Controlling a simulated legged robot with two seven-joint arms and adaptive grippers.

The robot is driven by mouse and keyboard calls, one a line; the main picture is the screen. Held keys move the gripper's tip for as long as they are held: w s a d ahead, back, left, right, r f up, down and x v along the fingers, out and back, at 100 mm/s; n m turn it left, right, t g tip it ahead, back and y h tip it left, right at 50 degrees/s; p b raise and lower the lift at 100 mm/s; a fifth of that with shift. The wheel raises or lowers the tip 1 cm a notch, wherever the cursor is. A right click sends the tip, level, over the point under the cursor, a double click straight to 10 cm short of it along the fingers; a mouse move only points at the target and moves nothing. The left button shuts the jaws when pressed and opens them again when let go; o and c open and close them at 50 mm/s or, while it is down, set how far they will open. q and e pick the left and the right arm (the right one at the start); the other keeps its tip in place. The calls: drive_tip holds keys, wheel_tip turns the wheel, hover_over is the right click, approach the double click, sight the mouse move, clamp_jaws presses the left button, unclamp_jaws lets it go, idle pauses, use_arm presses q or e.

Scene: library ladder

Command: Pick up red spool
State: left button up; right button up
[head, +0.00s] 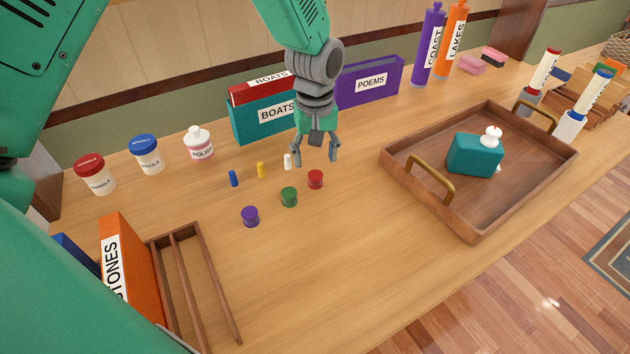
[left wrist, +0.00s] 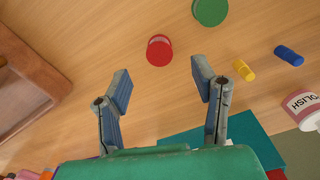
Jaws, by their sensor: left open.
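The red spool (head: 315,179) stands on the wooden table, to the right of a green spool (head: 289,197) and a purple spool (head: 250,216). My left gripper (head: 318,160) is open and empty above the table, just behind the red spool in the head view. In the left wrist view the red spool (left wrist: 159,50) lies beyond the gap between the two open fingertips (left wrist: 160,85), apart from both. The green spool (left wrist: 210,11) is at the top edge there. My right gripper is in neither view.
Small white (head: 288,162), yellow (head: 261,170) and blue (head: 233,178) pegs stand near the spools. Teal BOATS (head: 262,122) and purple POEMS (head: 370,82) books stand behind. A wooden tray (head: 480,229) with a teal object lies right; a slotted rack (head: 218,285) lies front left. The front middle is clear.

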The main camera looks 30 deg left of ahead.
sight(316, 176)
use_arm(q)
drive_tip(key=shift+d+f, duration=0.15)
drive_tip(key=shift+f, duration=0.5)
drive_tip(key=shift+d+f, duration=0.15)
drive_tip(key=shift+f, duration=0.45)
drive_tip(key=f, duration=0.3)
drive_tip(key=f+b, duration=0.1)
drive_tip(key=shift+a+f, duration=0.25)
drive_tip(key=shift+d, duration=0.1)
drive_tip(key=c, duration=0.9)
